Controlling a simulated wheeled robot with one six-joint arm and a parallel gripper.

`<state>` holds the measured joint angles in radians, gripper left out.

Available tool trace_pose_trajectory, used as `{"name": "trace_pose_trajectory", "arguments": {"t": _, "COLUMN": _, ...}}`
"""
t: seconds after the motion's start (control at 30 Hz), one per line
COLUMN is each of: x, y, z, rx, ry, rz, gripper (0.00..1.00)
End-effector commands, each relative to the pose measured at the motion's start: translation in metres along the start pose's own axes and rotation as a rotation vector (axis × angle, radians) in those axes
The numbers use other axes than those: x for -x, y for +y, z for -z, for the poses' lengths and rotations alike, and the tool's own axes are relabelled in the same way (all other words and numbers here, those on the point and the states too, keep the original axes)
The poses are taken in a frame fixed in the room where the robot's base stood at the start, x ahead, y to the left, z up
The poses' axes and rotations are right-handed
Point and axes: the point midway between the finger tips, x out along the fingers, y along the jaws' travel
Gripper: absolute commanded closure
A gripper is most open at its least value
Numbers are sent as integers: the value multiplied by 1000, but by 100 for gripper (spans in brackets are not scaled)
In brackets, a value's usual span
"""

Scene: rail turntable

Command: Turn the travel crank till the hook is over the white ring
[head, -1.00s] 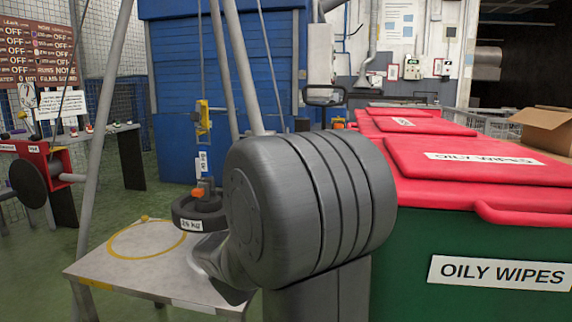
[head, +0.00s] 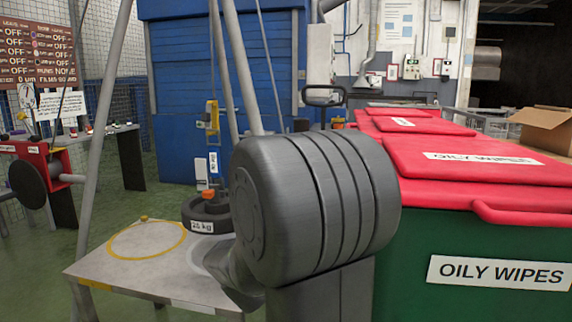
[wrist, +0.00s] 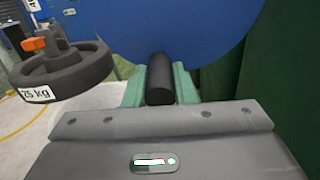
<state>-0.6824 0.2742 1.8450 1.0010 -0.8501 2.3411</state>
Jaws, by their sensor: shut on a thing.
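In the wrist view, my gripper's green jaws (wrist: 158,98) are shut on a black round crank handle (wrist: 159,76), with a large blue disc (wrist: 160,28) behind it. In the head view, my arm hides the gripper and the crank. The yellow hook block (head: 212,116) hangs over the table with a black 25 kg weight (head: 222,216) below it; the weight also shows at the left of the wrist view (wrist: 72,72). The white ring (head: 199,262) on the tabletop is partly hidden by my arm. The weight hangs between the yellow ring (head: 112,250) and the white ring, nearer the white.
The grey table (head: 120,275) stands under grey frame legs (head: 98,110). A green bin with red lids (head: 480,235) stands close on the right. A red device with a black disc (head: 60,165) is at the far left. Green floor is open at the left.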

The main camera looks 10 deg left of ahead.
Motion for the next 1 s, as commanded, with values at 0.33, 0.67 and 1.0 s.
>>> {"name": "trace_pose_trajectory", "arguments": {"t": 0.33, "x": 0, "y": -12, "z": 1, "rx": 0, "ry": -2, "rz": 0, "gripper": 100}}
{"name": "trace_pose_trajectory", "arguments": {"t": 0.67, "x": 0, "y": -19, "z": 4, "rx": 0, "ry": 0, "rz": -1, "gripper": 57}}
{"name": "trace_pose_trajectory", "arguments": {"t": 1.0, "x": 1, "y": -18, "z": 4, "rx": 1, "ry": 1, "rz": -3, "gripper": 45}}
